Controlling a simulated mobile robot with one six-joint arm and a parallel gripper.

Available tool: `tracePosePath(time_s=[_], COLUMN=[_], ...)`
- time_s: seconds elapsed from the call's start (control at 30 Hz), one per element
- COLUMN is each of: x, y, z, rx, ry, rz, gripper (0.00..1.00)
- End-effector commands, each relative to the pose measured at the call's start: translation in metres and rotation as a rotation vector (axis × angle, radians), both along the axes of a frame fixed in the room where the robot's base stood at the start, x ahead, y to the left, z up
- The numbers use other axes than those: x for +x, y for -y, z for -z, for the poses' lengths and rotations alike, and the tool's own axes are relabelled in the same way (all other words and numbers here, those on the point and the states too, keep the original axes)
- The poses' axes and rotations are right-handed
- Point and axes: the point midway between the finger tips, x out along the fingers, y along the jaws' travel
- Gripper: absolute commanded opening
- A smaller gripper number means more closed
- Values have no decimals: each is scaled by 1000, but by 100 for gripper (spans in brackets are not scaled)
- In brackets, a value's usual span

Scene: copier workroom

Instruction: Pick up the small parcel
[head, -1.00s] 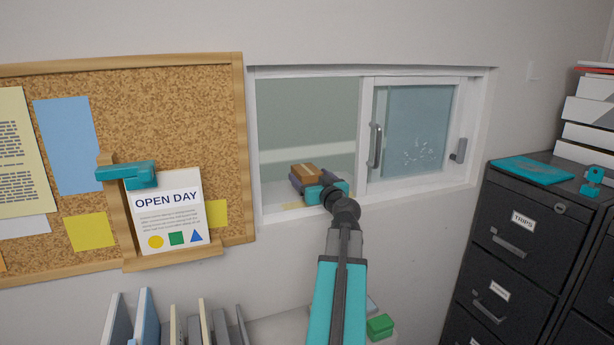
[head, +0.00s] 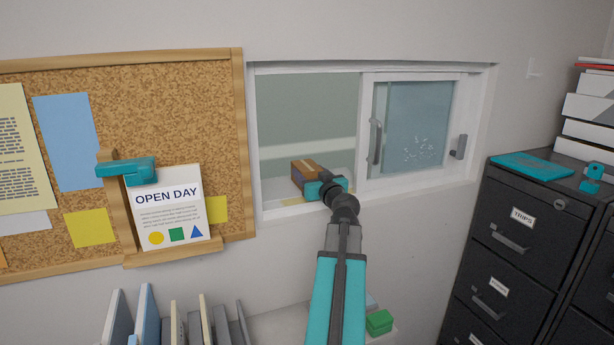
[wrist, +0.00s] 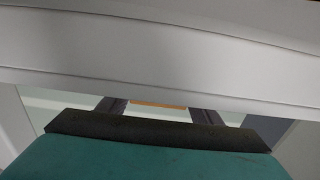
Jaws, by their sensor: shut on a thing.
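The small parcel (head: 306,174) is a brown box with a lighter tape strip, in the open left part of the hatch window. My gripper (head: 303,183) reaches through the opening and is shut on the parcel; the teal gripper body partly hides it. In the wrist view only a thin orange-brown strip of the parcel (wrist: 158,104) shows between the two dark fingers, beyond the teal gripper body. I cannot tell whether the parcel touches the sill.
The white window frame (head: 362,135) surrounds the opening closely, with a sliding glass pane (head: 418,125) on the right. A corkboard (head: 180,100) with an "OPEN DAY" card (head: 168,220) is left. A dark filing cabinet (head: 520,240) stands right. Folders (head: 147,315) stand below.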

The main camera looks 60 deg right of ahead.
Motion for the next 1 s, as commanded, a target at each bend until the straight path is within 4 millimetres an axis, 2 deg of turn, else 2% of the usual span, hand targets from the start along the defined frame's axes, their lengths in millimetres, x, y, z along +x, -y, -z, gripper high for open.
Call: tracePosePath(time_s=[0.47,0.67,1.0], x=[0,0,0], y=[1,1,2], z=[-9,-26,-66], rx=[-2,-3,-3], ry=[1,2,1], rz=[0,1,1], gripper=[27,27,27])
